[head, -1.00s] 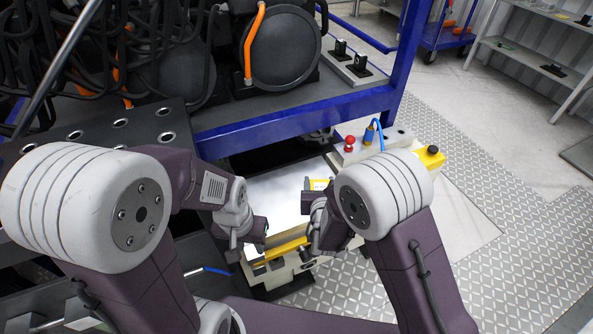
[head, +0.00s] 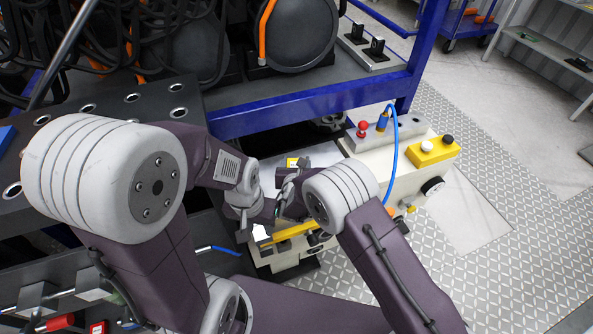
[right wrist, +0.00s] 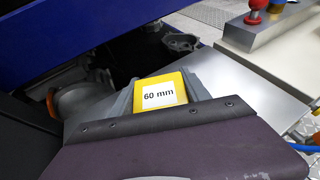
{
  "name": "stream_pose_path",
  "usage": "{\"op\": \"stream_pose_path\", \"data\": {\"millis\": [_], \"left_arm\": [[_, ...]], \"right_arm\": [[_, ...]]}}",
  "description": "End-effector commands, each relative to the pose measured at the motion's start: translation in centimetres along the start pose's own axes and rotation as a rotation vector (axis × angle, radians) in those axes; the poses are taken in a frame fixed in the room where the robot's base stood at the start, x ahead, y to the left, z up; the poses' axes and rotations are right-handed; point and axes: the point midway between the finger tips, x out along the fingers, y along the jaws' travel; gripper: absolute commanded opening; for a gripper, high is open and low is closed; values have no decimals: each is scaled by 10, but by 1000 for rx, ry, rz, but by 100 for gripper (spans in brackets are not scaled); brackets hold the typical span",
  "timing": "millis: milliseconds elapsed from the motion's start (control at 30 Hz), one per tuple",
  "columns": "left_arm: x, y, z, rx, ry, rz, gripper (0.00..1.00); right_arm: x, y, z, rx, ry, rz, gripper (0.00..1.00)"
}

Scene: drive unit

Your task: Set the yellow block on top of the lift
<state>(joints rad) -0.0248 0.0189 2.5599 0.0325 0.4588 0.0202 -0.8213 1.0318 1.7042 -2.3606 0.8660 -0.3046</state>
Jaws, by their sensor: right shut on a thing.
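The yellow block (right wrist: 160,95), with a white "60 mm" label, is between the grey fingers of my right gripper (right wrist: 159,88) in the right wrist view. In the head view the block (head: 293,162) shows just past my right gripper (head: 286,180). The lift has a shiny metal top plate (head: 322,151) and a pale body with a yellow strip along its near side. The block is over the plate; I cannot tell whether it touches. My left gripper (head: 264,212) is at the plate's near left, close to the right one; its jaw opening is unclear.
A blue frame beam (head: 310,108) crosses behind the lift. A pale control unit with a red button (head: 362,128), a blue cable and a yellow button box (head: 434,152) stands right of the lift. A dark perforated bench (head: 110,95) is at left. Patterned floor at right is open.

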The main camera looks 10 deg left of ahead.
Motion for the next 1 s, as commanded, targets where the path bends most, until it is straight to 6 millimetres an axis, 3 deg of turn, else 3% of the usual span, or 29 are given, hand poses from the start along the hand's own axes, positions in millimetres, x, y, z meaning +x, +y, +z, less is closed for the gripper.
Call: {"op": "stream_pose_path", "data": {"millis": [200, 600, 633, 667, 700, 1000], "left_arm": [[11, 0, 1, 0, 0, 0, 36], [15, 0, 2, 0, 0, 0, 36], [14, 0, 1, 0, 0, 0, 36], [13, 0, 1, 0, 0, 0, 36], [13, 0, 1, 0, 0, 0, 36], [11, 0, 1, 0, 0, 0, 36]], "right_arm": [[14, 0, -33, -1, -1, -1, 0], [16, 0, -38, 1, -3, 0, 0], [16, -1, -38, 0, 1, 0, 63], [15, -1, -38, 0, 1, 0, 71], [15, -1, -38, 0, 1, -1, 76], [15, -1, -36, 0, 1, -1, 76]]}}
